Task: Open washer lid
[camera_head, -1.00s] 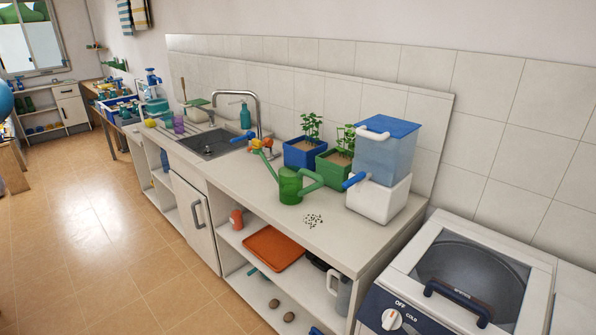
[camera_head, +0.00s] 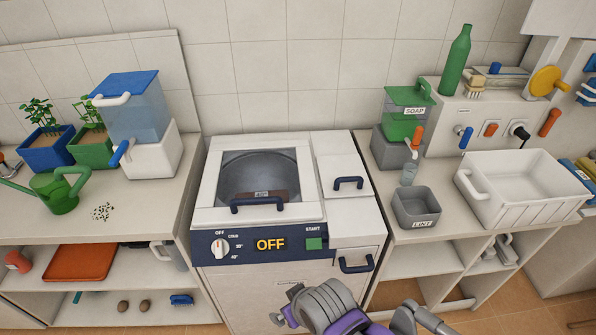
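The washer (camera_head: 285,292) stands in the middle of the head view, white with a dark blue control panel. Its lid (camera_head: 207,190) is down on top, a white frame around a grey see-through window (camera_head: 255,168). A dark blue bar handle (camera_head: 257,203) sits at the lid's front edge. The dial (camera_head: 220,247) points near OFF, and the display (camera_head: 270,244) reads OFF. A grey and purple arm of mine, seemingly the right, shows at the bottom edge, below and in front of the washer, apart from the lid. My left gripper is not seen.
A smaller white flap with a blue handle (camera_head: 349,183) is right of the lid, and another blue handle (camera_head: 356,264) is on the front. Counters flank the washer: a blue-lidded dispenser (camera_head: 137,110) left, a grey lint bin (camera_head: 416,208) and white basin (camera_head: 525,190) right.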

